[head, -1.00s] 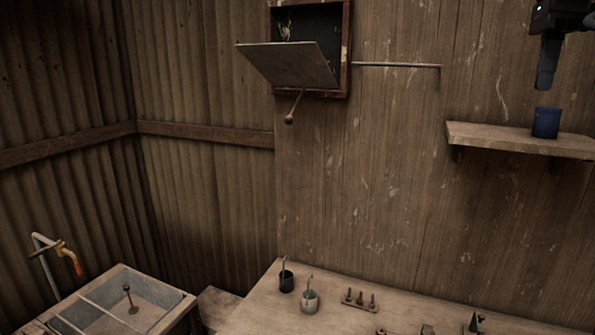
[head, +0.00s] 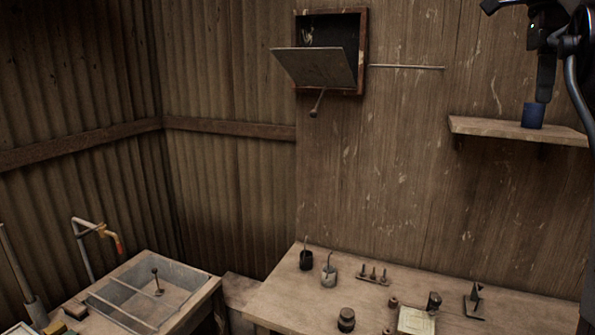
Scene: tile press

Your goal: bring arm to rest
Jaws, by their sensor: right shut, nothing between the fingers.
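My right arm comes in at the upper right, and its black gripper (head: 543,92) points down with its fingers together and nothing between them. The tips are at the rim of a small blue cup (head: 532,115) in the picture; I cannot tell if they touch it. The cup stands upright on a wooden wall shelf (head: 490,127). My left gripper is not in view.
A wall cabinet (head: 363,60) has its flap (head: 318,67) hanging open. A thin rod (head: 408,67) is beside it. Below, a workbench (head: 290,300) holds two small pots, a peg rack (head: 372,276) and other small items. A sink (head: 150,298) with a tap is at left.

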